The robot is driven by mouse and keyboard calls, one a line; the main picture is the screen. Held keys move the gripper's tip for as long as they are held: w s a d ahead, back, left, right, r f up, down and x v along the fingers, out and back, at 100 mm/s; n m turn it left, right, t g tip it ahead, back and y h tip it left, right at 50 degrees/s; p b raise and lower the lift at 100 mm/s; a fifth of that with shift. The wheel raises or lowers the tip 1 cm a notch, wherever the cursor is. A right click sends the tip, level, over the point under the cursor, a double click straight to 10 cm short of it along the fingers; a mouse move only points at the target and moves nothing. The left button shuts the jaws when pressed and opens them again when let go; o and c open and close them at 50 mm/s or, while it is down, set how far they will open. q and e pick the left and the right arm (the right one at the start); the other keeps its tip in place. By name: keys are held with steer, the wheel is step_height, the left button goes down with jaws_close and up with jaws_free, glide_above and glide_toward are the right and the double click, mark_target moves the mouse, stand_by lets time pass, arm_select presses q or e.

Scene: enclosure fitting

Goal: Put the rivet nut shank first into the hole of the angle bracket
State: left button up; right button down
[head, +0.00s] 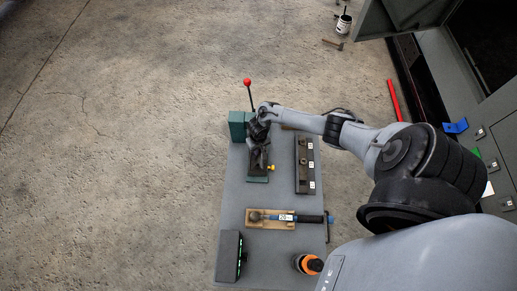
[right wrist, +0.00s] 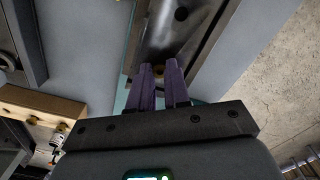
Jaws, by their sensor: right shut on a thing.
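My right gripper (right wrist: 161,82) is shut on the rivet nut (right wrist: 158,70), a small brass-coloured piece showing between its purple fingertips in the right wrist view. The angle bracket (right wrist: 165,42), a grey metal plate, lies just beyond the fingertips. A dark round hole (right wrist: 181,14) shows in it near the top edge, apart from the nut. In the head view my right gripper (head: 258,131) is over the green fixture with the red-knobbed lever (head: 247,83); the arm hides the nut and most of the bracket there. My left gripper is not in view.
A dark labelled rack (head: 304,160) stands right of the fixture. A wooden holder (head: 256,224) with a black-handled tool (head: 309,219), a black box (head: 229,256) and an orange-and-black container (head: 308,264) occupy the nearer grey table (head: 285,199). Cabinets stand at right.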

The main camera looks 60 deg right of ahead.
steer(key=c, duration=1)
jaws_free()
